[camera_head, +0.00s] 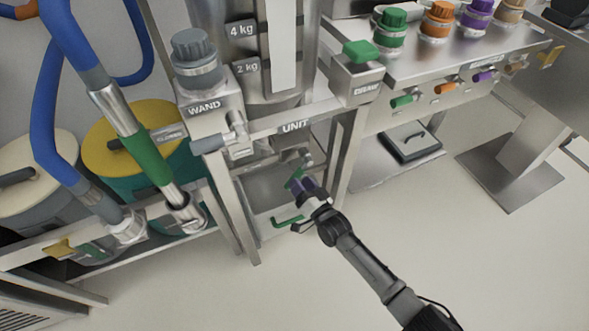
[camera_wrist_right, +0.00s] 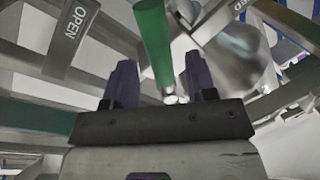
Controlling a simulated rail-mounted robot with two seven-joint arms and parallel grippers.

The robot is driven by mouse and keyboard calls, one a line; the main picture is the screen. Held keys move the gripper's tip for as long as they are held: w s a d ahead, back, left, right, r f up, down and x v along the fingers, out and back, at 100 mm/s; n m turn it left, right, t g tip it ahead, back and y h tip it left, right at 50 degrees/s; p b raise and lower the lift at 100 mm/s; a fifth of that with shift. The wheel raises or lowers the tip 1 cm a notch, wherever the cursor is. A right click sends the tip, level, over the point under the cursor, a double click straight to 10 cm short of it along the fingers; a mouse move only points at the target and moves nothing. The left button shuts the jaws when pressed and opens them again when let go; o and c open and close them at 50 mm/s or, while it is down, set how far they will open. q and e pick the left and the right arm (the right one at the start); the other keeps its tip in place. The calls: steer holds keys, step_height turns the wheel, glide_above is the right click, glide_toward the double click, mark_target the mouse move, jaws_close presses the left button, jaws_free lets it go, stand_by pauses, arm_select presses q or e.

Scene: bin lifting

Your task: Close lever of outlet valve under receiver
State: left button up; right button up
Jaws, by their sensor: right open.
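The receiver (camera_head: 222,20) is a metal vessel with "2 kg" and "4 kg" marks, standing above the "UNIT" bar. Below it, a small green lever (camera_head: 293,180) shows close to my right gripper (camera_head: 306,187), partly hidden by it. In the right wrist view, a green lever (camera_wrist_right: 154,40) reaches in from the top, between and beyond the two purple fingers of the right gripper (camera_wrist_right: 161,66). The fingers are open, with gaps visible beside the lever. I cannot tell whether either finger touches it. My left gripper is out of view.
An "OPEN" plate (camera_wrist_right: 74,25) is at upper left of the wrist view; a partly cut-off plate (camera_wrist_right: 243,8) is at upper right. A green bent handle (camera_head: 288,221) lies below the gripper. Metal frame legs (camera_head: 340,160) stand close by. Floor at front right is clear.

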arm_select(q)
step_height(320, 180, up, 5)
steer(key=p, duration=0.3)
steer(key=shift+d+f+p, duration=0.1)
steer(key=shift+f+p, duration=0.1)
steer(key=shift+p, duration=0.1)
arm_select(e)
steer(key=v, duration=0.9)
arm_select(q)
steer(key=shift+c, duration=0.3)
arm_select(e)
steer(key=shift+w, duration=0.1)
